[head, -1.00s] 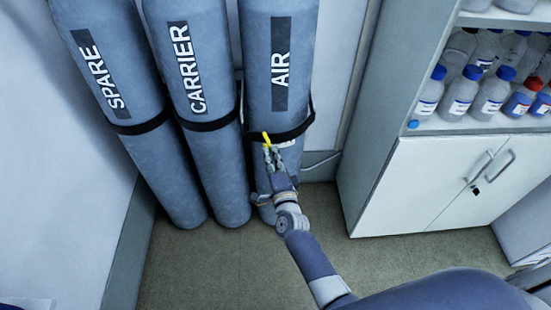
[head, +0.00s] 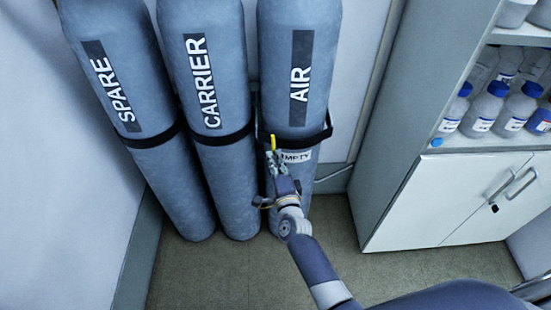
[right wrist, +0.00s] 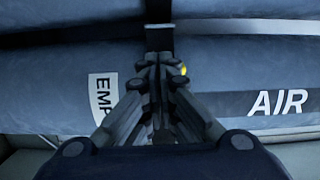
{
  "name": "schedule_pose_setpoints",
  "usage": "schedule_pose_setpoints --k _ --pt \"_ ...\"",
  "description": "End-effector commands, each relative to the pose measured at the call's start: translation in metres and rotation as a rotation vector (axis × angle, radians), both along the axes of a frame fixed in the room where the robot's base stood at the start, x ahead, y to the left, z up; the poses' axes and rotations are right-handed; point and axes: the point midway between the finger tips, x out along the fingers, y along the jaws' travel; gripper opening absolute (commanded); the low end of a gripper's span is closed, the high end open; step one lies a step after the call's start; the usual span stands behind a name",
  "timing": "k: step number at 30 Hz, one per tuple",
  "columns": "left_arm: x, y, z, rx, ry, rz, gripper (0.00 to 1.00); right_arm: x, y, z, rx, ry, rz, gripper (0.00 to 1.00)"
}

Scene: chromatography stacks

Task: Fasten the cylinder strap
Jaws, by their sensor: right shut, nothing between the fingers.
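The AIR cylinder (head: 299,40) is the right one of three grey cylinders. Its black strap (head: 305,143) crosses the front below the AIR lettering; the strap's right end stands out from the cylinder's side. I cannot tell whether it is fastened. A small yellow tab (head: 273,142) is at the strap's left front and shows as a yellow spot (right wrist: 183,70) in the right wrist view. My right gripper (head: 275,158) is shut and empty, just below the tab, left of the EMPTY label (head: 296,156). It also shows in the right wrist view (right wrist: 160,62). My left gripper is out of view.
The CARRIER cylinder (head: 208,25) and SPARE cylinder (head: 95,35) stand to the left, each with a black strap around it. A white cabinet (head: 440,200) with bottles on its open shelf (head: 480,143) stands at the right. The floor (head: 215,275) in front is clear.

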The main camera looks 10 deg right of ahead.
Motion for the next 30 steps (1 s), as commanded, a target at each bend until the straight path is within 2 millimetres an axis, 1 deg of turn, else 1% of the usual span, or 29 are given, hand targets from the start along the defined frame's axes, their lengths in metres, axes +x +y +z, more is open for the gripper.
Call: schedule_pose_setpoints --k 1,6,10,14,21,27,30 --pt "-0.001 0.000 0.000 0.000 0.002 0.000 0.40 -0.001 0.008 -0.002 0.002 0.007 0.014 0.00" --pt "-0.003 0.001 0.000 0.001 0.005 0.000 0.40 -0.003 0.008 -0.002 0.003 0.008 0.014 0.00" --pt "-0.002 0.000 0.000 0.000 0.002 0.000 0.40 -0.014 0.008 -0.003 0.003 0.009 0.014 0.00" --pt "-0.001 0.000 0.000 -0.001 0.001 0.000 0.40 -0.036 0.008 -0.003 0.004 0.010 0.012 0.00" --pt "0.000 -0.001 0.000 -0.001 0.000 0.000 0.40 -0.082 0.008 -0.004 0.006 0.012 0.010 0.00" --pt "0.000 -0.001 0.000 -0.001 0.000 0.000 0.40 -0.109 0.005 -0.002 0.003 0.006 0.003 0.00" --pt "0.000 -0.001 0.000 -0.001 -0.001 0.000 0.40 -0.116 0.004 -0.001 0.003 0.003 0.001 0.00"
